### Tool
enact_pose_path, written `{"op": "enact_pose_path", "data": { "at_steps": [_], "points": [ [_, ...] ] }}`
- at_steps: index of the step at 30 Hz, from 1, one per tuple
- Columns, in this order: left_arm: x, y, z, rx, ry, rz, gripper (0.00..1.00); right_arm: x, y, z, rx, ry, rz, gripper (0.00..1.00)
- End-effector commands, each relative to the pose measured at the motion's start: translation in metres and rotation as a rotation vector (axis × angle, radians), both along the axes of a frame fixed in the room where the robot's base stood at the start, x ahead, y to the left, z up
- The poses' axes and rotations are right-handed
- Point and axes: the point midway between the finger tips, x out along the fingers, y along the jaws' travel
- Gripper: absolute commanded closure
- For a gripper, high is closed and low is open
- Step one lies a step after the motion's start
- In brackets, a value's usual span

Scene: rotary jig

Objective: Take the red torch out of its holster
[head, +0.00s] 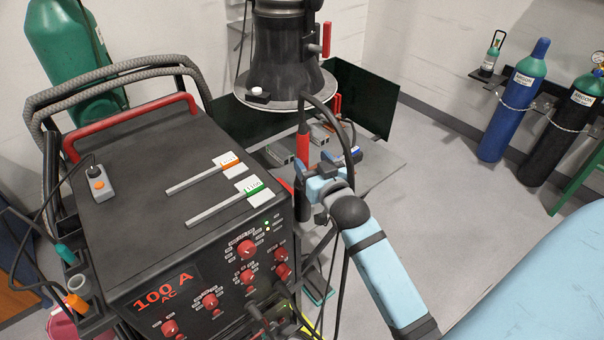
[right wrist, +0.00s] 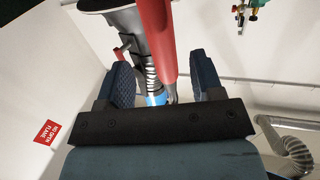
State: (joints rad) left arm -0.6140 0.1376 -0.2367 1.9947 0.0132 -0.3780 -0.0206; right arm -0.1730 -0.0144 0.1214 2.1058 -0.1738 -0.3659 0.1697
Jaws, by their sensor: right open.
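The red torch (head: 302,146) stands roughly upright beyond the welding machine, with a dark cable curving at its top. My right gripper (head: 312,180) is at the torch's lower part, its arm coming from the lower right. In the right wrist view the red torch (right wrist: 156,38) runs down between the two open blue fingers of my right gripper (right wrist: 164,82), with a gap visible on the right side. I cannot tell whether either finger touches it. The holster cannot be made out clearly; the gripper and machine hide that area. My left gripper is not in view.
The welding machine (head: 160,200) with red knobs stands close on the left. A dark column with a round disc (head: 272,100) hangs above the torch. A dark green screen (head: 362,98) stands behind. Blue (head: 511,105) and black cylinders stand at the right wall. Floor between is clear.

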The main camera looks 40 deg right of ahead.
Motion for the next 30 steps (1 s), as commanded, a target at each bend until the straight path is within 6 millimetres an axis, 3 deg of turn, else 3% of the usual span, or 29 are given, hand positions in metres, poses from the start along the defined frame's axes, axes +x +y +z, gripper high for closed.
{"op": "enact_pose_path", "data": {
  "at_steps": [18, 26, 30],
  "points": [
    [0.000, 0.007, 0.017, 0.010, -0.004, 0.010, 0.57, 0.068, -0.011, 0.001, 0.000, 0.001, 0.000, 0.39],
    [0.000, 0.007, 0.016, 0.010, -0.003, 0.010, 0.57, 0.070, -0.011, 0.000, 0.000, 0.001, 0.000, 0.39],
    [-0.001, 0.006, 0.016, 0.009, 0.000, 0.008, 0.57, 0.070, -0.011, 0.000, 0.000, 0.001, 0.000, 0.69]
  ]
}}
